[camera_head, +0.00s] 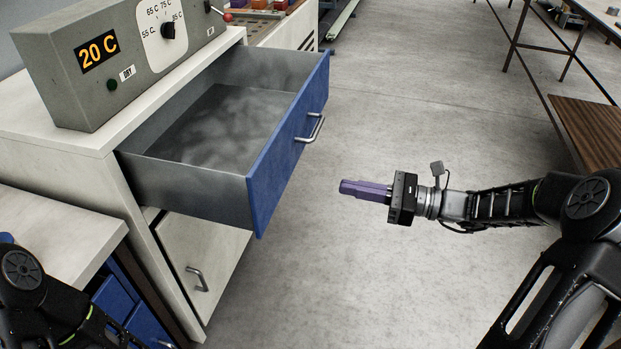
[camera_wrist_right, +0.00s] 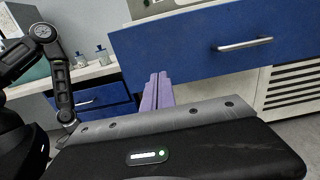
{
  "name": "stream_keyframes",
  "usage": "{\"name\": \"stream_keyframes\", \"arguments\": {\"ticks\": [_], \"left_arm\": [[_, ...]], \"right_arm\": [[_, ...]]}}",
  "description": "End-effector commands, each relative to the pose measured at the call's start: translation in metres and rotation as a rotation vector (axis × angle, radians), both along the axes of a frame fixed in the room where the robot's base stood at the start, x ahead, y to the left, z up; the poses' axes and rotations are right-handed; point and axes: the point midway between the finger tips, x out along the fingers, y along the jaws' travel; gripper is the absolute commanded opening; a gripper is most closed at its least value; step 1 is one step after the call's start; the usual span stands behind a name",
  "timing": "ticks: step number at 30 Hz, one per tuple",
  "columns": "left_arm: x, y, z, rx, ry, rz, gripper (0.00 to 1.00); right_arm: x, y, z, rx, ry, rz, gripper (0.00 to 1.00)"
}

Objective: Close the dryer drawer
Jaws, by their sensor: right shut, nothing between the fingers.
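The dryer drawer (camera_head: 288,137) is pulled far out of the white cabinet. It has a blue front, a silver bar handle (camera_head: 312,128) and a grey metal inside that looks empty. My right gripper (camera_head: 345,188), with purple fingers, is shut and empty. It is to the right of the drawer front in the head view, apart from it. In the right wrist view the purple fingers (camera_wrist_right: 157,92) point towards the blue drawer front (camera_wrist_right: 200,45), with the handle (camera_wrist_right: 245,45) to their right. Part of my left arm shows at the lower left of the head view, but its gripper does not.
A grey control box (camera_head: 100,70) reading 20 C stands on the cabinet top. A white lower door (camera_head: 200,255) is below the drawer. A lower white counter (camera_head: 50,235) is at the left. A brown table (camera_head: 590,130) is at the right. The floor between is clear.

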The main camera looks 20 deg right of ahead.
Motion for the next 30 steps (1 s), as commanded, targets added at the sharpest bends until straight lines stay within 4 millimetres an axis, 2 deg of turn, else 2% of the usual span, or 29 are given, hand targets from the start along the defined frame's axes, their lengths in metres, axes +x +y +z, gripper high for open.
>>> {"name": "stream_keyframes", "arguments": {"ticks": [8,21,25,30], "left_arm": [[0.000,0.000,-0.001,0.000,0.000,0.000,0.00],[0.000,0.000,-0.006,0.000,0.000,0.000,0.00],[0.000,0.000,-0.006,0.000,0.000,0.000,0.00],[0.000,0.000,-0.007,0.000,0.000,0.000,0.00]], "right_arm": [[0.015,0.025,-0.001,0.001,0.000,0.004,0.00],[0.060,0.097,-0.001,-0.001,-0.001,0.003,0.00],[0.069,0.110,-0.001,-0.001,-0.001,0.002,0.00],[0.073,0.117,-0.001,-0.002,0.000,0.001,0.00]]}}
